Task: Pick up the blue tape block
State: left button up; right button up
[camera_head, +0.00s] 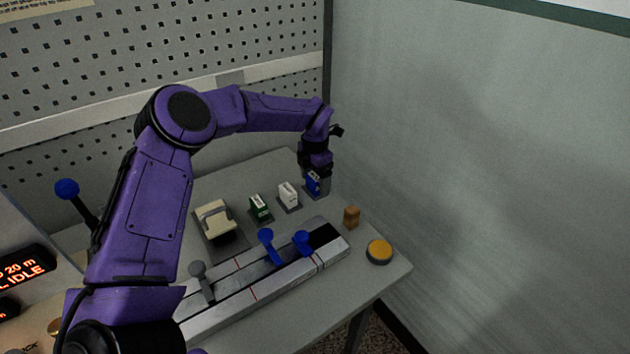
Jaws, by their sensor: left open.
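The blue tape block (313,184) stands on a small dark base at the back right of the grey table, at the end of a row of blocks. My left gripper (316,172) points down right over it, with its fingers at the block's upper part. The gripper is open; whether the fingers touch the block cannot be told. The gripper hides the block's top. My right gripper is not in view.
A white block (288,193) and a green block (259,207) stand left of the blue one. A cream device (215,218), a grey rail with blue-knobbed levers (265,264), an orange-brown block (351,216) and a yellow button (379,251) are nearby. A wall stands right.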

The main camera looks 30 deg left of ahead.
pick_arm(q)
jog(key=shift+s+r, duration=0.1)
jog(key=shift+s, duration=0.15)
jog(key=shift+w, duration=0.15)
jog(key=c, duration=1.1)
